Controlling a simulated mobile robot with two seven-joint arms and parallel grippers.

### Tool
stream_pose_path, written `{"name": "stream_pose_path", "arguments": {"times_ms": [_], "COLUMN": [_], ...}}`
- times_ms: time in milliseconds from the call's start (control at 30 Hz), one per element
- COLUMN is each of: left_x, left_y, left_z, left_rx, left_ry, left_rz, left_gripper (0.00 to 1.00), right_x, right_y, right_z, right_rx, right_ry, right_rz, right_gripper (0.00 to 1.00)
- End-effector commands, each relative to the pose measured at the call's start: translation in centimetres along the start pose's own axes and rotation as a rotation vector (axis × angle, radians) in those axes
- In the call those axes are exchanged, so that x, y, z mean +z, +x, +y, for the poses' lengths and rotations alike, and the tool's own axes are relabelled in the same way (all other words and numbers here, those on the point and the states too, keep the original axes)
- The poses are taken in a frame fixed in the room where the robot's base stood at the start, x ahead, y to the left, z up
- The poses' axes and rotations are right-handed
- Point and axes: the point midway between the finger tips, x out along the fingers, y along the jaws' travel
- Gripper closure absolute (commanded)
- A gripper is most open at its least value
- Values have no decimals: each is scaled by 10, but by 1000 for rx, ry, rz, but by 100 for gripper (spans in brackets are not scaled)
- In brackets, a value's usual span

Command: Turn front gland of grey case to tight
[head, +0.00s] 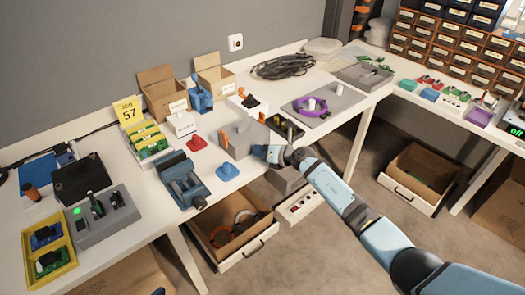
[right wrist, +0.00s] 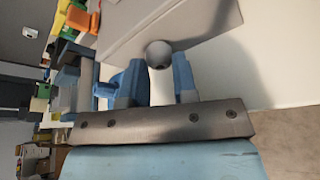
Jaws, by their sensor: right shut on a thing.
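The grey case (head: 246,136) stands near the front edge of the white bench, and it fills the top of the right wrist view (right wrist: 185,22). Its front gland is a round grey knob (right wrist: 158,54) on the case face. My right gripper (head: 264,151) reaches in from the right at the case's front. The gland's angle cannot be read. In the head view the gripper hides the gland. My left gripper is not in view.
An open drawer with a carton (head: 237,232) is below the bench. The floor in front is clear.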

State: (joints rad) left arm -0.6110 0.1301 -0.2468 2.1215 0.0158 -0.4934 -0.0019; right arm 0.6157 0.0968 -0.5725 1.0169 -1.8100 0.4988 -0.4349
Motion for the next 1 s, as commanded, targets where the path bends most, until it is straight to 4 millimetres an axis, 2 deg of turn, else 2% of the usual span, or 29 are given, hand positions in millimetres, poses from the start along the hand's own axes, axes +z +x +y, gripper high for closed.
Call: {"name": "stream_pose_path", "arguments": {"times_ms": [167, 200, 267, 300, 667, 1000], "left_x": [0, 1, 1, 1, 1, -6], "left_y": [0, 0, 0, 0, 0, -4], "left_z": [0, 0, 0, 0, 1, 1], "left_rx": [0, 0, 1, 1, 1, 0], "left_ry": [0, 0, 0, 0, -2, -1], "left_rz": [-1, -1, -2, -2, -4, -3], "left_gripper": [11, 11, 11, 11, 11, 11], "right_x": [0, 0, 0, 0, 0, 0], "right_y": [0, 0, 0, 0, 0, 0], "right_z": [-1, -1, -1, -1, 0, 4], "right_rx": [-1, -1, -1, -1, -11, -126], "right_ry": [-1, -1, -1, -1, -26, -307], "right_rz": [0, 0, 0, 0, 1, 0], "right_gripper": [97, 64, 50, 48, 48, 48]}}
